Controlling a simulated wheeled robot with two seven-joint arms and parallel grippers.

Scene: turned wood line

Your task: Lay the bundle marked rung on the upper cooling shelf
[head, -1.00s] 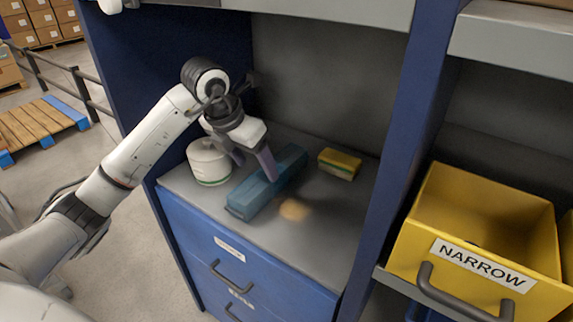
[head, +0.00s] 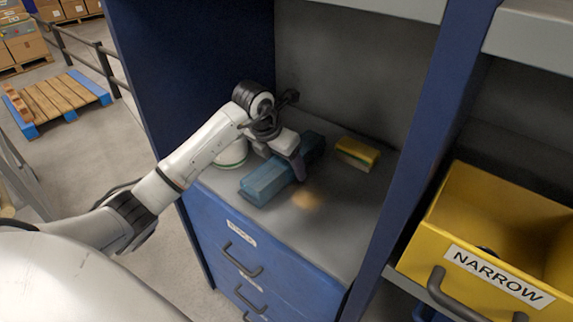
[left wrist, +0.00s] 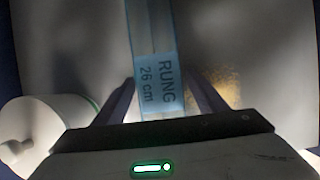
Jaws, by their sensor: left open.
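The blue bundle (head: 268,184) lies on the grey counter of the blue cabinet. In the left wrist view the bundle (left wrist: 152,60) shows the print "RUNG 26 cm". My left gripper (head: 290,172) is over the bundle, open, with one finger on each side of it in the left wrist view (left wrist: 155,100). I cannot tell whether the fingers touch it. My right gripper is not in view. No shelf is marked as the cooling shelf in view; a grey shelf edge (head: 385,8) crosses above the counter.
A yellow and green block (head: 357,153) lies behind the bundle. A yellow bin marked NARROW (head: 500,225) sits right of a blue upright (head: 425,130). The counter's front right is clear.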

